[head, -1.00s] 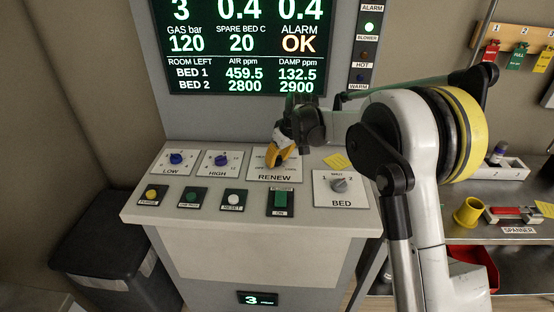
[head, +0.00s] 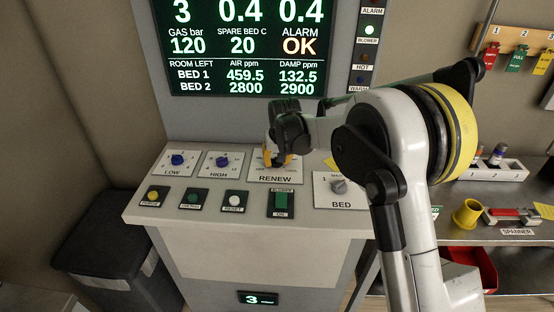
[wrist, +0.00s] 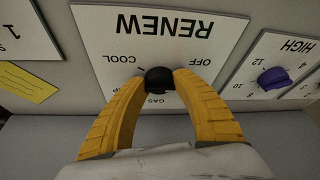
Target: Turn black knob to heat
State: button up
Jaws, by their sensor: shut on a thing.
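The black knob (wrist: 158,80) sits on the white RENEW plate (wrist: 205,50), which appears upside down in the wrist view. COOL, OFF and GAS labels show around the knob; a HEAT label cannot be made out. In the head view, my gripper (head: 282,160) is over the RENEW plate (head: 275,179) and hides the knob.
The LOW knob (head: 177,160) and HIGH knob (head: 222,160) stand left of RENEW, and the BED knob (head: 339,186) right. A yellow note (wrist: 28,83) lies beside the plate. Several switches line the front edge. The display (head: 250,50) rises behind.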

jog(key=m+h+p, duration=0.1)
jog(key=m+h, duration=0.1)
jog(key=m, duration=0.3)
jog(key=shift+a+m, duration=0.1)
jog(key=shift+m, duration=0.3)
dwell(0.4)
jog(key=o, duration=1.2)
jog(key=v, duration=1.2)
jog(key=shift+a, duration=0.25)
